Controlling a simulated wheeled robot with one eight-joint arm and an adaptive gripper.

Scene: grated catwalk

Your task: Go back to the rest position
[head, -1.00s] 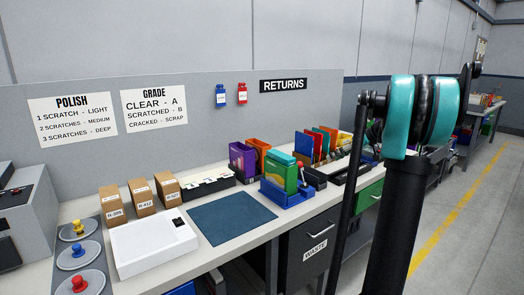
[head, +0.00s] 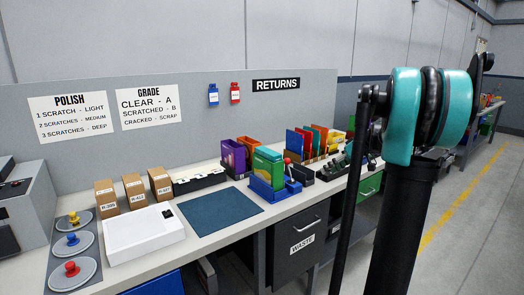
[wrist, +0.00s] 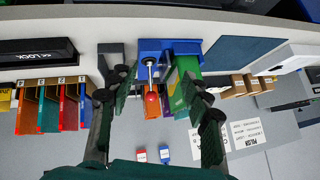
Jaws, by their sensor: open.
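My gripper (wrist: 160,84) is open in the wrist view, its two dark fingers with green pads spread apart and nothing held between them. It faces the bench, seen upside down there. A blue holder (wrist: 172,46) with a green case (wrist: 186,85) and a red-tipped tool (wrist: 151,98) shows beyond and between the fingers. I cannot tell the gap to them. In the head view the blue holder (head: 268,192) and the green case (head: 268,168) stand on the bench. My teal-and-black arm fills the right side and hides part of the bench.
The bench holds a blue mat (head: 220,206), a white box (head: 130,233), several small cartons (head: 133,190) and coloured dividers (head: 308,141). A waste drawer (head: 299,226) is below. Open floor with a yellow line (head: 455,205) lies to the right.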

